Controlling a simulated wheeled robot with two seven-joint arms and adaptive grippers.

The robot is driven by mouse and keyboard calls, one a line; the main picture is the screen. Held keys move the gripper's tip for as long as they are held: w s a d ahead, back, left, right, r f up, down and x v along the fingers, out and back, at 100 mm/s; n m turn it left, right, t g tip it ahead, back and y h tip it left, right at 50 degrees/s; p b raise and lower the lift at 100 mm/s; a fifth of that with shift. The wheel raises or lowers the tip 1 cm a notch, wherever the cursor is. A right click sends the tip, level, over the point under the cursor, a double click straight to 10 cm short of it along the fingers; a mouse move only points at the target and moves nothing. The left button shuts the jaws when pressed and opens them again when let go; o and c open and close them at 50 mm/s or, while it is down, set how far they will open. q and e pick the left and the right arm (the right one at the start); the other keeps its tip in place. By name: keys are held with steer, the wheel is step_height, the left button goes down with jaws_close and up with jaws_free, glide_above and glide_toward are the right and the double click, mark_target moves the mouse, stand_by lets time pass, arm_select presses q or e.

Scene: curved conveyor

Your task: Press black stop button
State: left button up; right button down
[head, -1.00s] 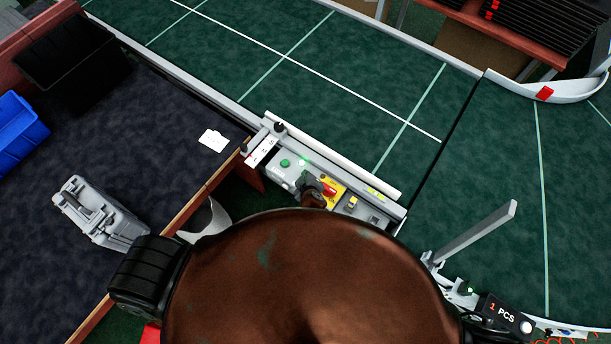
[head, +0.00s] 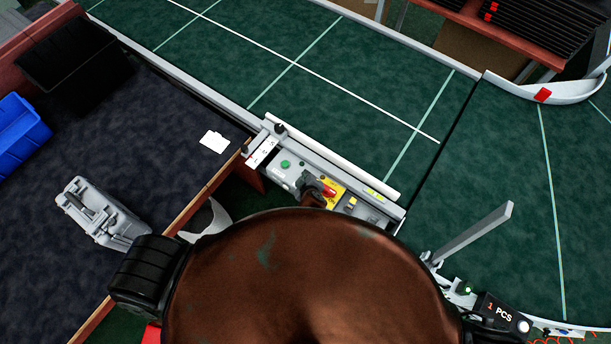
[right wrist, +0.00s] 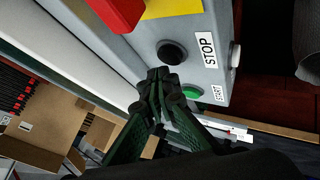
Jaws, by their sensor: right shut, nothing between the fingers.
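The black stop button (right wrist: 172,53) sits on the grey control box (head: 283,176), beside a white STOP label in the right wrist view. In the head view it is a small dark spot (head: 302,163). The green start button (right wrist: 192,93) is beside it and also shows in the head view (head: 285,164). My right gripper (right wrist: 160,78) is shut and empty. Its fingertips are close to the stop button, just below it in the wrist picture; I cannot tell whether they touch the box. In the head view the right gripper (head: 309,183) is over the box. My left gripper is not in view.
A red knob (head: 328,190) on a yellow plate (head: 338,197) is close beside the gripper. The green conveyor belt (head: 330,80) lies behind the box. A grey case (head: 100,215), a blue bin (head: 18,130) and a black bin (head: 70,60) stand on the left table.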

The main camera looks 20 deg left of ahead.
steer(key=shift+r, duration=0.1)
step_height(320, 180, up, 5)
steer(key=p, duration=0.5)
steer(key=shift+r, duration=0.1)
stand_by(0.4)
steer(key=shift+a, duration=0.1)
stand_by(0.5)
